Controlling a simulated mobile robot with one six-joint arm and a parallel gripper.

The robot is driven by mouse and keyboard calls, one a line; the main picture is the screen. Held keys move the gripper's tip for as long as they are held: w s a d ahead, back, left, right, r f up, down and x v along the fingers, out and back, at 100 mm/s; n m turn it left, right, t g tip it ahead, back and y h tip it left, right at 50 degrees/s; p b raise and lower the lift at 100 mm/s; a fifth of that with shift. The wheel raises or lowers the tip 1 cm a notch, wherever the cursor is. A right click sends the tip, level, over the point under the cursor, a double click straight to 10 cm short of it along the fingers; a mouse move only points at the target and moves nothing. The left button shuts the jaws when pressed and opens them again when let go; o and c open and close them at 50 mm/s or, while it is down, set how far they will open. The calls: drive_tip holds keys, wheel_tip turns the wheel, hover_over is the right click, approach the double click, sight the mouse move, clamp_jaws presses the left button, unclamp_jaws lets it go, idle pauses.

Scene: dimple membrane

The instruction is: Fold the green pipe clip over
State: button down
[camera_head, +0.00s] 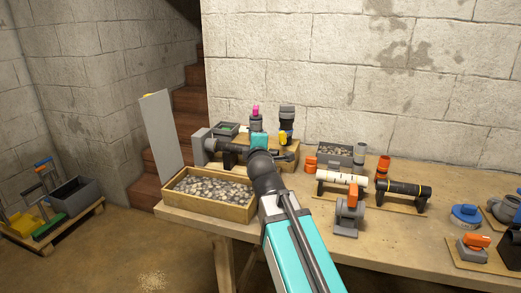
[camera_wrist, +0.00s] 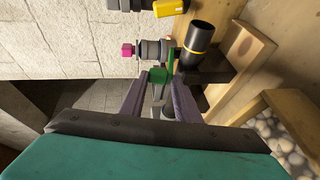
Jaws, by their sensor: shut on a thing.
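The green pipe clip (camera_wrist: 158,75) shows in the wrist view between my fingertips, beside a black pipe (camera_wrist: 200,38) with a yellow band. A thin green upright part shows right next to the pipe. In the head view my teal wrist (camera_head: 259,141) is at the wooden stand at the back of the bench, and the fingertips and clip are hidden there. Whether the clip touches the pipe along its length I cannot tell.
A grey fitting with a pink cap (camera_wrist: 127,50) and a yellow-handled fitting (camera_wrist: 168,8) stand close beyond the clip. A wooden gravel box (camera_head: 210,207) lies left of my arm. Pipes on stands (camera_head: 342,179) fill the right. A stone wall is behind.

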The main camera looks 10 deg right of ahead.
drive_tip(key=shift+s+f+t+b, duration=0.1)
drive_tip(key=shift+f+t+b, duration=0.25)
drive_tip(key=shift+b, duration=0.3)
drive_tip(key=shift+s, duration=0.1)
drive_tip(key=c, duration=1.5)
unclamp_jaws()
drive_tip(key=shift+f, duration=0.1)
drive_tip(key=shift+s, duration=0.15)
